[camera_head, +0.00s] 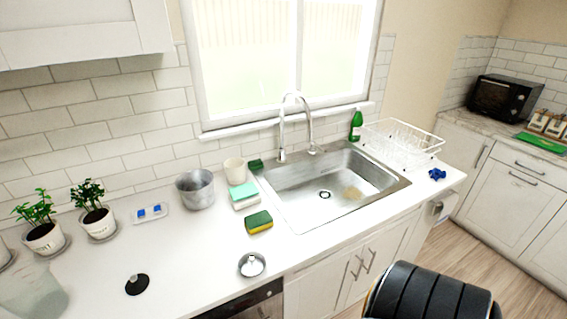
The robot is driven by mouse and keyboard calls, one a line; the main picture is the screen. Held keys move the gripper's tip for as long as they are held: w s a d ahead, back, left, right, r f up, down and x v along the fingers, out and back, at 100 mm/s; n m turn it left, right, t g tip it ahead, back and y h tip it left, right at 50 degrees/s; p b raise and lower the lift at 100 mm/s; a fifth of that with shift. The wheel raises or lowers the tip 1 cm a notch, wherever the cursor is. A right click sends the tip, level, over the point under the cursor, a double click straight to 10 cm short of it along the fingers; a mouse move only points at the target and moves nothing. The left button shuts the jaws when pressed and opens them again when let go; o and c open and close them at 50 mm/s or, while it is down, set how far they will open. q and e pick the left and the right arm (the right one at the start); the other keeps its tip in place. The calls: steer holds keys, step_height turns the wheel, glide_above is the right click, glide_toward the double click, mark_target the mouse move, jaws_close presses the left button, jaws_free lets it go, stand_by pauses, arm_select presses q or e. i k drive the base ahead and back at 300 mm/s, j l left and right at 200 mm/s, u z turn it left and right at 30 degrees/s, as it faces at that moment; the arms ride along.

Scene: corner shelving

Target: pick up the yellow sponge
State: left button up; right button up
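The yellow sponge (259,226) lies on the white counter, left of the sink's front left corner. It has a dark green top layer and yellow sides. Nothing covers it. Neither of my grippers shows in the head view.
The steel sink (297,214) is right of the sponge. A teal-topped pale block (244,201), a metal pot (195,190) and a cream cup (235,171) stand behind it. A round metal lid (252,264) lies in front.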

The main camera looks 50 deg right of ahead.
mark_target(261, 221)
steer(key=z, duration=1.25)
